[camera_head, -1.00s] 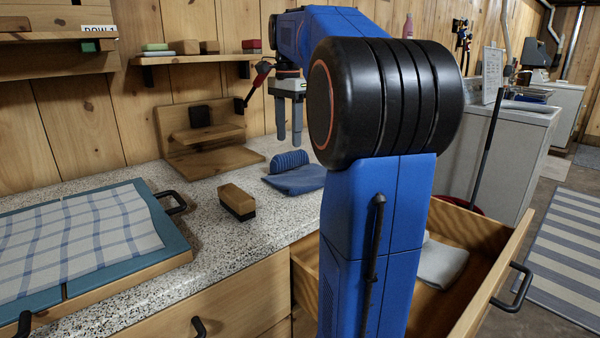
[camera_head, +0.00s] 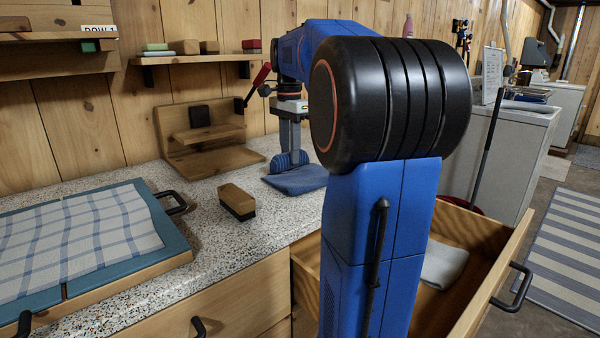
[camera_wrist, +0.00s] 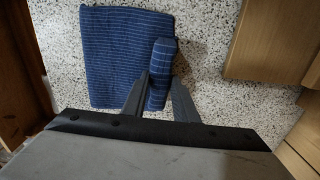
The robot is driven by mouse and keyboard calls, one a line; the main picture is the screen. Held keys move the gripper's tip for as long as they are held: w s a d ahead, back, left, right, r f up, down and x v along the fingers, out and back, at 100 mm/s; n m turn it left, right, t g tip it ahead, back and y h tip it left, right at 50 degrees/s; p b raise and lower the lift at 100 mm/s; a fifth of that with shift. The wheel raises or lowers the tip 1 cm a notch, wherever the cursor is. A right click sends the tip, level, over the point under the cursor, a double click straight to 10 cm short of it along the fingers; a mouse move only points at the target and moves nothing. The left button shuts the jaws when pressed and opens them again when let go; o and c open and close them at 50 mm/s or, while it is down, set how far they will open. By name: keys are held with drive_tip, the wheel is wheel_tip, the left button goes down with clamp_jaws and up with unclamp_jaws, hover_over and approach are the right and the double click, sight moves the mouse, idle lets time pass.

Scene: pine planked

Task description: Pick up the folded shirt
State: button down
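The folded shirt appears to be the dark blue striped cloth (camera_head: 298,180) on the speckled counter, with a flat part and a raised, rounded fold standing up from it. It also shows in the wrist view (camera_wrist: 115,60). My gripper (camera_head: 290,146) points down over the raised fold. In the wrist view my gripper's fingers (camera_wrist: 160,85) stand apart, one on each side of the fold. I cannot tell whether either finger touches the cloth. The lower fingertips are hidden behind the fold in the head view.
A wooden brush (camera_head: 237,201) lies on the counter left of the cloth. A wooden stand (camera_head: 205,150) is behind it. A teal-framed tray (camera_head: 175,240) with checked cloth is at left. An open drawer (camera_head: 500,262) at right holds a pale grey cloth (camera_head: 443,264).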

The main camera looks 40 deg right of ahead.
wheel_tip(320, 180, up, 9)
drive_tip(key=shift+r, duration=0.5)
